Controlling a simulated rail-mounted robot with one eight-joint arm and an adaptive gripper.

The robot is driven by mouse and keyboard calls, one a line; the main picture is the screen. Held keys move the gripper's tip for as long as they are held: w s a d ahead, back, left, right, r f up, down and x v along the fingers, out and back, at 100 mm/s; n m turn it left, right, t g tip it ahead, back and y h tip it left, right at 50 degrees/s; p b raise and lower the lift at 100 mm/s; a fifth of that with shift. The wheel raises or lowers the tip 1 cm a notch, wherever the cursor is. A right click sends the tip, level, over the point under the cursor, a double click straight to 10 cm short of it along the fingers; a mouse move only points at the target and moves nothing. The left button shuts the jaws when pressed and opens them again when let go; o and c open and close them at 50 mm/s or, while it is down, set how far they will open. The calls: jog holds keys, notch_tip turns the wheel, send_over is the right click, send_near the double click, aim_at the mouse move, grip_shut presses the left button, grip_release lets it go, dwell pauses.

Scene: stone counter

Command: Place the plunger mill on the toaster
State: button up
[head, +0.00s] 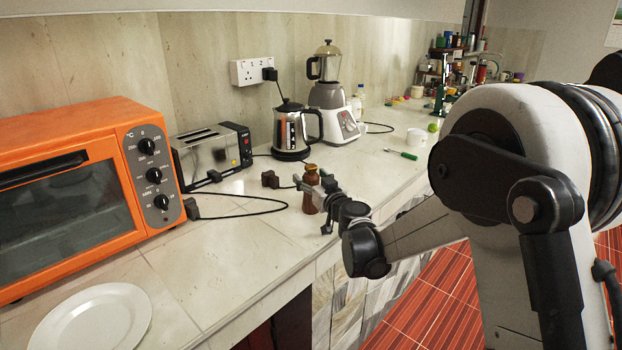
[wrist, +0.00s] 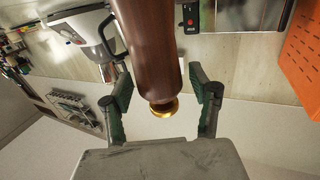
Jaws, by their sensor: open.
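The plunger mill is a brown wooden, bottle-shaped piece (head: 310,188) standing upright near the counter's front edge. In the wrist view its brown body (wrist: 148,45) reaches between my fingers, with a gold-coloured end (wrist: 164,108). My gripper (head: 322,188) is at the mill, and in the wrist view its two green-black fingers (wrist: 163,98) are open, one on each side, with gaps to the mill. The silver toaster (head: 208,158) with a black end panel stands against the wall, left of and behind the mill. Its edge also shows at the top of the wrist view (wrist: 240,12).
An orange toaster oven (head: 150,150) stands left of the toaster. A kettle (head: 291,135) and a blender (head: 333,105) stand behind the mill. A black plug (head: 270,179) and cable lie nearby. A white plate (head: 95,322) lies front left. Counter before the toaster is mostly clear.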

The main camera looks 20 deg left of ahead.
jog(key=shift+r, duration=0.25)
jog(key=s+d+r+m+g+h, duration=0.1)
jog(key=s+d+r, duration=0.2)
jog(key=s+d, duration=0.7)
jog(key=s+d+r+g+h, duration=0.15)
jog(key=s+d+r, duration=0.25)
jog(key=s+d, duration=0.5)
jog(key=s+d+f+m+g+h, duration=0.1)
jog(key=s+d+f+m+h, duration=0.1)
jog(key=s+d, duration=0.6)
jog(key=s+d+f+m+g+h, duration=0.1)
jog(key=s+d+f+m+h, duration=0.1)
jog(key=s+d+h, duration=0.2)
jog(key=s+d+f+m+g+h, duration=0.2)
jog(key=s+d+m+h, duration=0.1)
jog(key=s+d, duration=0.8)
jog(key=shift+s+d+f+p, duration=0.25)
jog(key=shift+d+p, duration=0.2)
jog(key=shift+d, duration=0.25)
